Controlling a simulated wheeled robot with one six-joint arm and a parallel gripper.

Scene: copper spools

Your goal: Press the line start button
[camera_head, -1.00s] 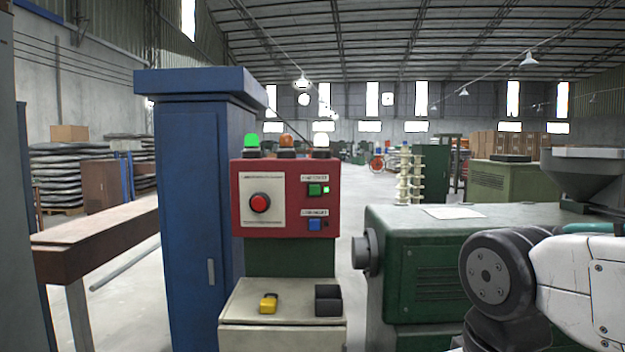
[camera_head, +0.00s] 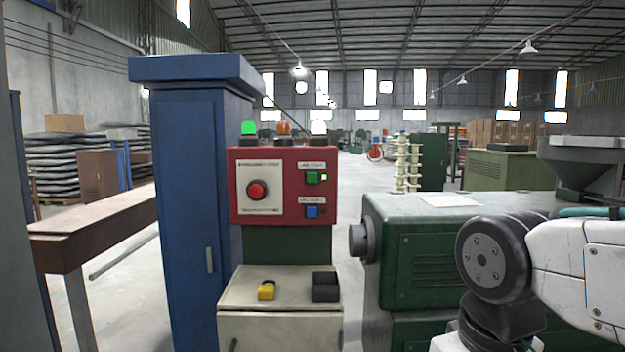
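A red control box (camera_head: 281,220) stands on a green post above a beige cabinet, straight ahead. Its pale left panel carries a round red button (camera_head: 257,190). The labels above these two are too small to read. On top, the green beacon (camera_head: 249,128) is lit, next to an orange and a white one. Part of my arm shows at the lower right, apart from the box. My gripper is not in view.
A yellow padlock-like object (camera_head: 267,290) and a black open box (camera_head: 325,287) lie on the beige cabinet top (camera_head: 290,301). A tall blue cabinet (camera_head: 187,200) stands close on the left. A green machine (camera_head: 425,240) stands on the right. A brown table (camera_head: 100,232) is at far left.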

